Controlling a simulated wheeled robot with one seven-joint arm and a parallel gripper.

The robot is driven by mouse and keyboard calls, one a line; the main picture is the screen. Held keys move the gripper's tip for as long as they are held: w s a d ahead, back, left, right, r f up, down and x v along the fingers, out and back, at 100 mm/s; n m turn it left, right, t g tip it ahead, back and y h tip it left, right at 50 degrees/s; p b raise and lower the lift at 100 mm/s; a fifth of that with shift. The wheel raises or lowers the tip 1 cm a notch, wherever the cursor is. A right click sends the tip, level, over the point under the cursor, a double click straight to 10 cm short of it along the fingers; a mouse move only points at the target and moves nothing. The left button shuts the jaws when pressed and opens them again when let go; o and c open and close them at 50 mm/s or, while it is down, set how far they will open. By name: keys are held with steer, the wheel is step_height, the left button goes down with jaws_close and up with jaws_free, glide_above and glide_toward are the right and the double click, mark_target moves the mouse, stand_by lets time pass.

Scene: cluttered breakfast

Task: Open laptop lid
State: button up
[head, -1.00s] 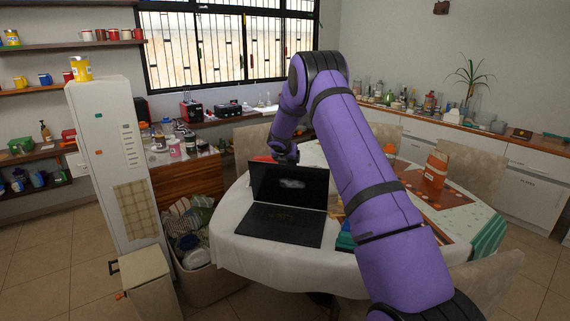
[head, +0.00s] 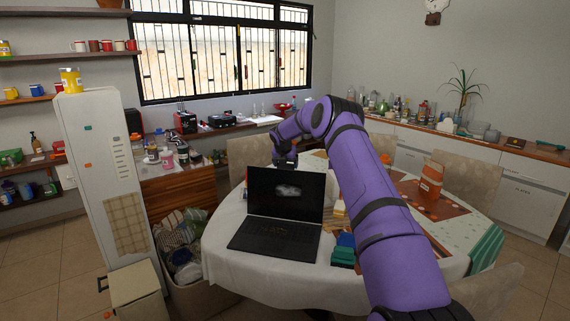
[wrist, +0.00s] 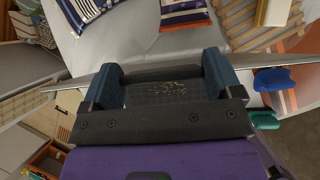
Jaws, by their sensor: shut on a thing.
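The black laptop (head: 278,237) sits on the round table with its lid (head: 288,193) raised, the dark screen facing the head camera. My gripper (head: 285,160) is at the lid's top edge, partly hidden behind it. In the wrist view, my gripper (wrist: 163,78) has its two blue-padded fingers spread, with the lid's thin edge (wrist: 75,82) running across at the fingers and sticking out on both sides. The gripper is shut on the lid. A dark gridded surface with small specks shows between the fingers. The exact contact is hidden.
A white cloth covers the table (head: 225,260). Blue and teal items (head: 344,250) lie right of the laptop, with an orange-brown carton (head: 431,180) farther right. A basket of cloths (head: 185,250) and a tall white cabinet (head: 105,170) stand at the left.

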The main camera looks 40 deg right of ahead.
steer(key=shift+w+d+f, duration=0.2)
steer(key=shift+d+f, duration=0.5)
steer(key=shift+f, duration=0.05)
steer(key=shift+w+d, duration=0.1)
steer(key=o, duration=1.1)
steer(key=v, duration=1.1)
steer(key=shift+d+r, duration=0.2)
steer(key=shift+r, duration=0.25)
steer(key=shift+w, duration=0.1)
